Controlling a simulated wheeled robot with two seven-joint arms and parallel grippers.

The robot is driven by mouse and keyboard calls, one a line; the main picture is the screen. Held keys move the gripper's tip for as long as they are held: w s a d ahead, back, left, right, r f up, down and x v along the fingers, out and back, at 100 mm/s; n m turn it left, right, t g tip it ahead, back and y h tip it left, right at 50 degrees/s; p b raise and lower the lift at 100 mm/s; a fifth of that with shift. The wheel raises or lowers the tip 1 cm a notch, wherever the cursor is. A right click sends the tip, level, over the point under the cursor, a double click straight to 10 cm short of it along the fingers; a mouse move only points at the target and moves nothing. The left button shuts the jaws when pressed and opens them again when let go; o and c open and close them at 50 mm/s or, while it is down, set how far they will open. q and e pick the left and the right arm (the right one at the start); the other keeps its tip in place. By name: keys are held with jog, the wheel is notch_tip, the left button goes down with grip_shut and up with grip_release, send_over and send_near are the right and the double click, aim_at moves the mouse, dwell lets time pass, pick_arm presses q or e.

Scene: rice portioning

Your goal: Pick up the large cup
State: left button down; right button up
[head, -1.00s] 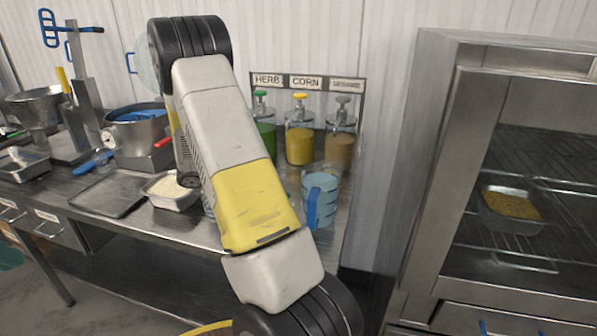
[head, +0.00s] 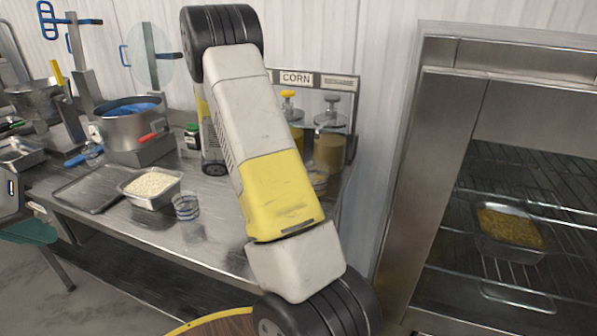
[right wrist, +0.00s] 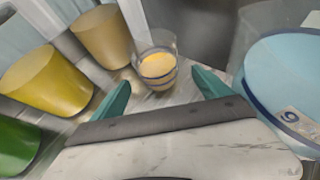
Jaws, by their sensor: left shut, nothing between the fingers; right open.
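In the right wrist view a large light-blue round vessel (right wrist: 300,75) with a dark-blue rim and a printed label fills the right side; it looks like the large cup. A small clear striped cup (right wrist: 157,68) with yellow contents stands just beyond my open, empty right gripper (right wrist: 162,92). In the head view my right arm crosses the bench and hides the large cup and right gripper; a bit of the small filled cup (head: 319,180) shows beside the arm. My left gripper (head: 30,232) is at the left edge, shut and empty.
Dispensers with yellow (right wrist: 45,80), tan (right wrist: 102,37) and green contents stand left in the wrist view. In the head view, a rice tray (head: 150,203), an empty striped glass (head: 186,207) and a pot (head: 135,130) stand on the bench. An oven rack holds a corn tray (head: 510,236).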

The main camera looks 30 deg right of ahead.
aim_at(315, 181)
jog(key=shift+x, duration=1.05)
jog(key=shift+w+x, duration=0.15)
jog(key=shift+x, duration=1.4)
jog(key=shift+w+x, duration=0.1)
jog(key=shift+x, duration=1.45)
jog(key=shift+r, duration=0.1)
jog(key=c, duration=1.8)
jog(key=shift+r, duration=0.15)
